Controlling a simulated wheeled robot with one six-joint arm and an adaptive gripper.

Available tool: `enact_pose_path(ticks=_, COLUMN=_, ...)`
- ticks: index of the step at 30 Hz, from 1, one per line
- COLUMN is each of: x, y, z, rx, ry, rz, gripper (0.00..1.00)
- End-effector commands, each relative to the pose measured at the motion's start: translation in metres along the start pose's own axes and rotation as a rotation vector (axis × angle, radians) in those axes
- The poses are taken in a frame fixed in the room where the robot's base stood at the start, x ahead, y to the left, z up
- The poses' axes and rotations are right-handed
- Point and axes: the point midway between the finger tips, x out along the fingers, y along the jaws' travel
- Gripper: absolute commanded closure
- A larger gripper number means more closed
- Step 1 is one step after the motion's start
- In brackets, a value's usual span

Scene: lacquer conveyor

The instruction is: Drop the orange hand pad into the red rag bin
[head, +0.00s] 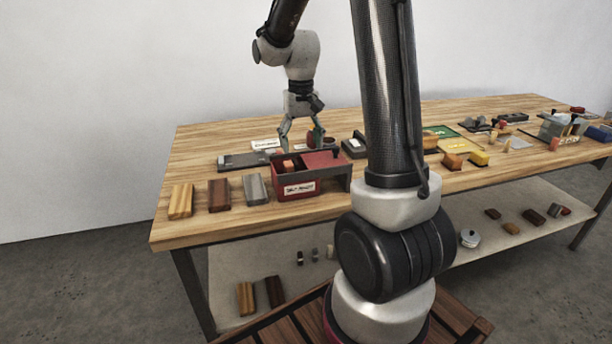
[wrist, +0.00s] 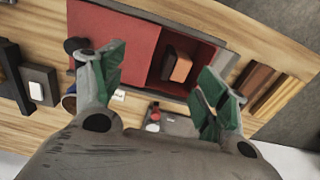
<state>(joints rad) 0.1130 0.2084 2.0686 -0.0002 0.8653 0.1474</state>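The red rag bin (head: 296,187) stands near the table's front edge with a white label on its front. A red cover lies over its right part and its left part is open; the wrist view also shows the bin (wrist: 122,47). An orange-brown block (wrist: 180,67), which looks like the orange hand pad, lies inside the open part, tilted; it also shows in the head view (head: 288,166). My gripper (head: 302,143) is above the bin's far side, pointing down. Its green-padded fingers are spread wide in the wrist view (wrist: 160,88), with nothing between them.
Several wood-coloured and grey blocks (head: 219,194) stand left of the bin. A dark flat tray (head: 243,161) lies behind it. An orange block (head: 452,161) and a yellow block (head: 479,158) lie to the right. A lower shelf (head: 300,270) holds more items.

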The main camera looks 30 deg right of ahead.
Motion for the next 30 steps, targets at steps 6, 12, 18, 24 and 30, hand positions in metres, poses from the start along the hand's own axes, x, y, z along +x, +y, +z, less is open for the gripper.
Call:
enact_pose_path(ticks=6, x=0.0, y=0.0, z=0.0, rx=0.0, ry=0.0, rz=0.0, gripper=0.26)
enact_pose_path(ticks=12, x=-0.017, y=0.0, z=-0.001, rx=0.0, ry=0.004, rz=-0.001, gripper=0.26)
enact_pose_path(ticks=18, x=-0.061, y=0.0, z=-0.001, rx=0.0, ry=0.006, rz=-0.001, gripper=0.26)
enact_pose_path(ticks=24, x=-0.1, y=0.0, z=-0.001, rx=0.0, ry=0.004, rz=-0.001, gripper=0.26)
enact_pose_path(ticks=30, x=-0.118, y=0.0, z=0.0, rx=0.0, ry=0.0, rz=0.0, gripper=0.26)
